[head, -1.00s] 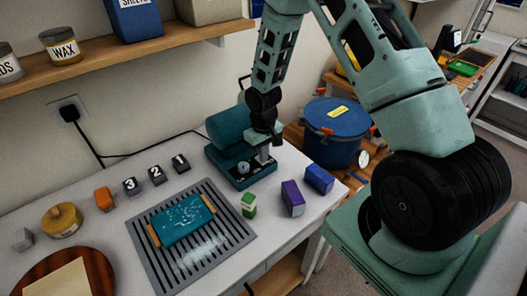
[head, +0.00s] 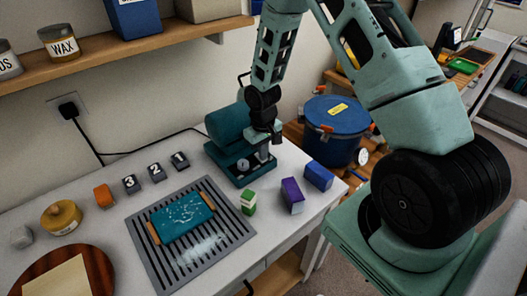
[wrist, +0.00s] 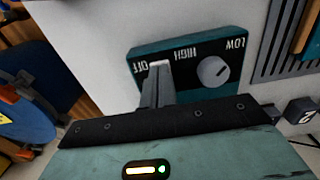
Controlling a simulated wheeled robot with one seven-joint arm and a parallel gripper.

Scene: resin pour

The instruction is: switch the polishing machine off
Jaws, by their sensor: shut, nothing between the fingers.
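The polishing machine (head: 226,124) is a teal unit with a round drum at the back of the white table. Its control panel (wrist: 145,57) fills the upper middle of the wrist view, with the labels OFF, HIGH and LOW upside down. A grey round knob (wrist: 212,70) sits on the panel between HIGH and LOW in the picture; I cannot tell clearly which label it points to. My gripper (wrist: 159,68) is shut and empty, its tips over the panel by the OFF label, left of the knob and apart from it. In the head view my gripper (head: 264,154) is over the machine's base.
A slotted grey tray (head: 140,250) with a teal slab (head: 181,219) lies in front of the machine. A green-and-white block (head: 248,203), a purple block (head: 292,196) and a blue block (head: 318,176) stand to the right. A blue lidded pot (head: 335,125) stands beyond the table.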

